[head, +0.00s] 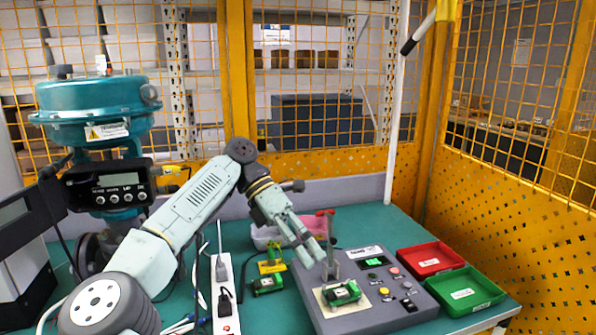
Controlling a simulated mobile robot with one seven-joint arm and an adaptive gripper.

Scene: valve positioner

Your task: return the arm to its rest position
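My arm reaches in the head view from the lower left up to an elbow and down to the right. My gripper (314,256) is at its end, pointing down above the left back part of the grey control box (388,310). Its two fingers look apart, and I see nothing between them. A toggle clamp with a red handle (325,212) stands just right of the fingers. I cannot tell whether they touch it. A green module (342,293) lies on a pale plate on the box, below the gripper.
A teal valve actuator (95,105) with a black positioner (108,186) stands at left. A white power strip (224,290), a second green module (268,284) and a pink bin (262,236) are on the table. Red (431,259) and green (464,291) trays sit at right. Yellow mesh fencing encloses the table.

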